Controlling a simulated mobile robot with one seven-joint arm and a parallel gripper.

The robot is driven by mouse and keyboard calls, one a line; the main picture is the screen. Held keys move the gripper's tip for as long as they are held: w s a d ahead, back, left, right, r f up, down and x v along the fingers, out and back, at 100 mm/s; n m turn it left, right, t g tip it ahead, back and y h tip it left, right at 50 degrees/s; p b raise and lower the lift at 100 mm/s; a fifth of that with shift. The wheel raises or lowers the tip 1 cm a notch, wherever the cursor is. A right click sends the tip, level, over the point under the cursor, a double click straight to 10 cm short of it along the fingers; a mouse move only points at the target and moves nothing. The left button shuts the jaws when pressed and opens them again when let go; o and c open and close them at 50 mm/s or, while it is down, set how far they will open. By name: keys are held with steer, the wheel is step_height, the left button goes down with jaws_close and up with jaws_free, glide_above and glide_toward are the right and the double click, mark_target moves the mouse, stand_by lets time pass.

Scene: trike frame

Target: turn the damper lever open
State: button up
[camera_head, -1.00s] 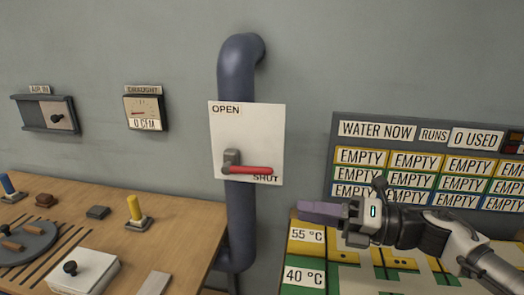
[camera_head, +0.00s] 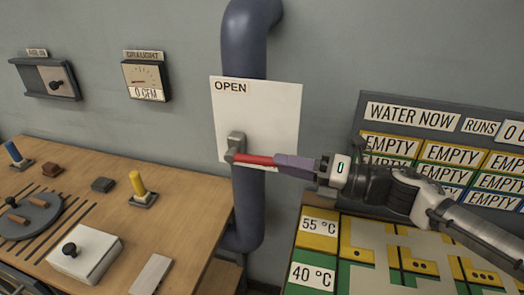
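The damper lever is a red bar (camera_head: 252,159) on a grey pivot block (camera_head: 236,143), mounted on a white plate (camera_head: 278,112) on the dark blue pipe (camera_head: 250,208). The bar points right and slightly down, toward the lower part of the plate. "OPEN" is printed at the plate's top left; the "SHUT" label is hidden behind my gripper. My gripper (camera_head: 282,165) comes from the right, with its purple fingers at the bar's free right end. They overlap the tip in view; I cannot tell whether they grip it or how far apart they are.
The draught gauge (camera_head: 146,81) reads 0 CFM. A wooden bench (camera_head: 190,190) at left carries a yellow-handled switch (camera_head: 138,188) and a white box with a black knob (camera_head: 86,255). A "WATER NOW" board (camera_head: 410,114) stands right, above a coloured panel (camera_head: 350,235). Wall above the lever is clear.

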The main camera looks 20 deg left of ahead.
mark_target(237, 153)
steer(key=a, duration=0.2)
steer(key=a+p, duration=0.1)
steer(key=a, duration=0.3)
steer(key=shift+w, duration=0.3)
steer(key=shift+c, duration=0.5)
jaws_close()
